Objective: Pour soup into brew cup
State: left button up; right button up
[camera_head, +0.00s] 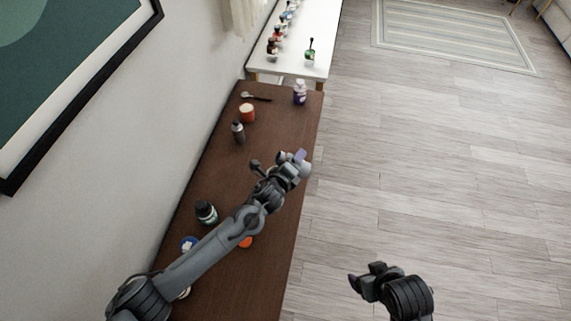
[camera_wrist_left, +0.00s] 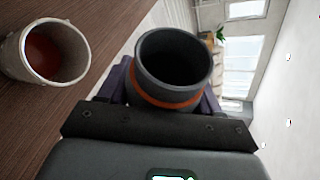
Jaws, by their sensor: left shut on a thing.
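My left gripper (camera_head: 297,160) is over the right part of the brown table. In the left wrist view its jaws (camera_wrist_left: 165,98) are shut on a dark grey cup (camera_wrist_left: 176,62) with an orange band. The cup's open mouth shows a dark inside; I cannot tell whether it holds anything. A pale cup (camera_wrist_left: 45,52) with reddish-brown contents stands on the wooden table to its left, apart from the held cup. In the head view the gripper and arm hide much of both. My right gripper (camera_head: 366,275) is over the floor, apart from the table; its jaw opening is unclear.
On the brown table (camera_head: 205,180) are an orange pot (camera_head: 247,113), a dark bottle (camera_head: 238,132), a spoon (camera_head: 257,97), a purple-and-white bottle (camera_head: 300,92) and a dark jar (camera_head: 206,212). A white table (camera_head: 290,68) with several small items stands beyond. A wall borders the left.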

pick_arm(q)
jog(key=shift+w+r, duration=0.1)
jog(key=shift+r, duration=0.15)
jog(key=r+n+h, duration=0.1)
jog(key=n+h, duration=0.1)
jog(key=n, duration=0.1)
jog(key=shift+r, duration=0.35)
jog(key=shift+s+r+n+h+b, duration=0.2)
jog(key=shift+r+n+h+b, duration=0.2)
jog(key=shift+n+h, duration=0.2)
jog(key=n, duration=0.1)
jog(key=r+n+h, duration=0.1)
jog(key=a+r+n+b, duration=0.1)
jog(key=shift+w+r+t+h, duration=0.15)
jog(key=shift+w+t+h, duration=0.1)
jog(key=shift+t+h, duration=0.15)
jog(key=shift+r+n, duration=0.25)
jog(key=shift+n, duration=0.25)
pick_arm(e)
jog(key=shift+s+f, duration=0.25)
jog(key=shift+f, duration=0.9)
jog(key=shift+a, duration=0.1)
